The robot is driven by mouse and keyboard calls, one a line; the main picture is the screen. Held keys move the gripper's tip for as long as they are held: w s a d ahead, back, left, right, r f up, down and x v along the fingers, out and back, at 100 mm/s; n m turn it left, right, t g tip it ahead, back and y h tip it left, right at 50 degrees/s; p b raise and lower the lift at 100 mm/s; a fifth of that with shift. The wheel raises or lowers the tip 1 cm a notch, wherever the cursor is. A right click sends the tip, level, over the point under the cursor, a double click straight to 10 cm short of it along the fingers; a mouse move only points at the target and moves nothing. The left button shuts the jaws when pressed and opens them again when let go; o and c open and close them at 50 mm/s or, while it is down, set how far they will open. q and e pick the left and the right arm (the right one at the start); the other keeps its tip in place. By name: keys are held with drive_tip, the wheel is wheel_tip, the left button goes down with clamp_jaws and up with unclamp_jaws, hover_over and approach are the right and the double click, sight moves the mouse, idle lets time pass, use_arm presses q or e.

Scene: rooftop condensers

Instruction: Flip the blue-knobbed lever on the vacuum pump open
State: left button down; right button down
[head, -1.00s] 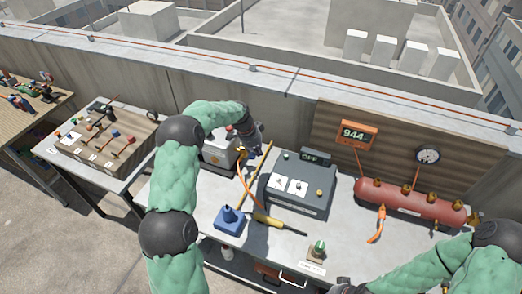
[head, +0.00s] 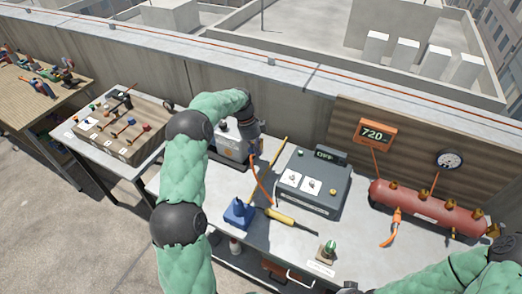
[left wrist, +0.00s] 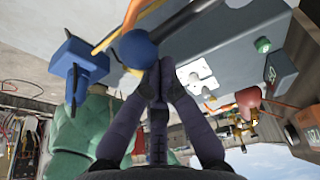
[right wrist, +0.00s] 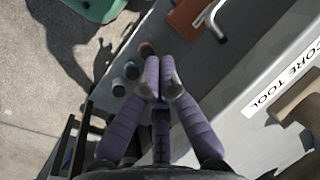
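The vacuum pump (head: 228,143) is a pale box at the back of the bench, partly hidden by my left arm in the head view. The lever's round blue knob (left wrist: 137,48) shows in the left wrist view; the lever arm is largely hidden. My left gripper (left wrist: 161,66) has its fingertips together, right beside the knob and overlapping its edge in view. I cannot tell whether they touch. In the head view my left gripper (head: 256,150) points down at the pump's right side. My right gripper (right wrist: 160,72) is shut and empty, near the bench's front edge.
An orange hose (head: 262,180) and yellow rod (head: 280,153) lie close to my left gripper. A grey box reading OFF (head: 315,182), a blue tool (head: 239,211), a yellow-handled tool (head: 288,219) and a red manifold tank (head: 420,207) occupy the bench.

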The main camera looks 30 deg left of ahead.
use_arm(q)
drive_tip(key=shift+s+a, duration=0.15)
drive_tip(key=shift+a, duration=0.1)
drive_tip(key=shift+d, duration=0.1)
idle(0.5)
